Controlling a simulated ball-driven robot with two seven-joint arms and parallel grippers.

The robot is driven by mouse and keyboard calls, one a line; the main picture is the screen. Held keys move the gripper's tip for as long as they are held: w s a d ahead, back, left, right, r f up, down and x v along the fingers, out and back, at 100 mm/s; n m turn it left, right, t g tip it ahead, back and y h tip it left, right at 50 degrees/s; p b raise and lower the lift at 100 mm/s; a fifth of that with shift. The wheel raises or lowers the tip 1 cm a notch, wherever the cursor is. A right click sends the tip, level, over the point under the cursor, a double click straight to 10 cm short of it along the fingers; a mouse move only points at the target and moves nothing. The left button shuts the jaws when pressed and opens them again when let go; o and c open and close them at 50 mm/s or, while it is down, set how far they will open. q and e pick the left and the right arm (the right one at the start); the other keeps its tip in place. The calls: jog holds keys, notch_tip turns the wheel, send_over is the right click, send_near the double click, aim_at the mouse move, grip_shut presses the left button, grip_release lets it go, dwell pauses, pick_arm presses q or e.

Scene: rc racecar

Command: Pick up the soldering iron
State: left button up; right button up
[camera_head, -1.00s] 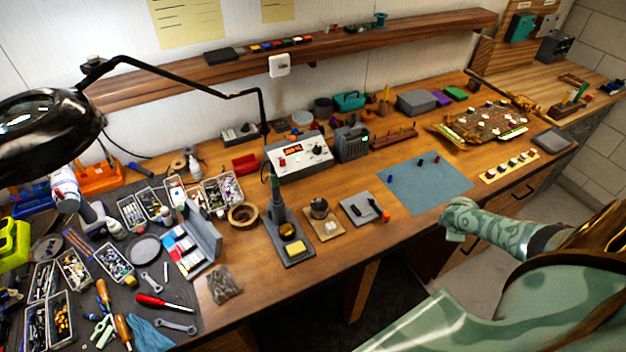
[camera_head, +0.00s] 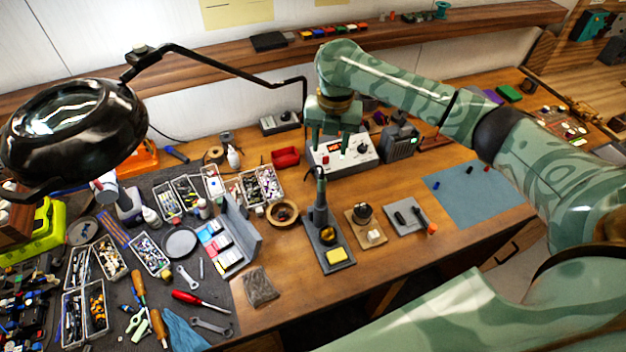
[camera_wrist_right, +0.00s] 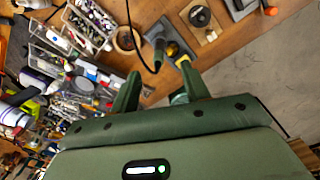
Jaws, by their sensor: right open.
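The soldering iron (camera_head: 318,183) stands upright in its grey stand (camera_head: 328,240), with a yellow sponge at the stand's front. A dark cable rises from its top. My right gripper (camera_head: 332,146) is open and empty, fingers pointing down, and appears above and behind the iron, over the grey station with the red display. In the right wrist view, the soldering iron (camera_wrist_right: 160,48) lies just beyond the open fingers (camera_wrist_right: 160,90), apart from them. My left gripper is not in view.
A magnifier lamp (camera_head: 75,135) and its black arm reach over the left side. The soldering station (camera_head: 342,153) stands behind the iron. A blue mat (camera_head: 478,196) lies right.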

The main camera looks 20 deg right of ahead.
aim_at(322, 172)
jog(key=a+f+n, duration=0.1)
jog(key=s+a+f+n+b, duration=0.1)
jog(key=f+n, duration=0.1)
jog(key=f, duration=0.1)
jog(key=f+b, duration=0.1)
jog(key=f, duration=0.2)
jog(key=shift+w+f, duration=0.15)
jog(key=shift+w, duration=0.1)
jog(key=shift+f, duration=0.2)
jog(key=shift+s+f, duration=0.15)
jog(key=shift+f, duration=0.25)
notch_tip(322, 172, down, 4)
jog(key=shift+s+a+f+b, duration=0.1)
jog(key=shift+a+f+b, duration=0.05)
jog(key=shift+b, duration=0.45)
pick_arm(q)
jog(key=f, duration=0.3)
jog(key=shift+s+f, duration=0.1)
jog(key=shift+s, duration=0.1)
pick_arm(e)
grip_shut()
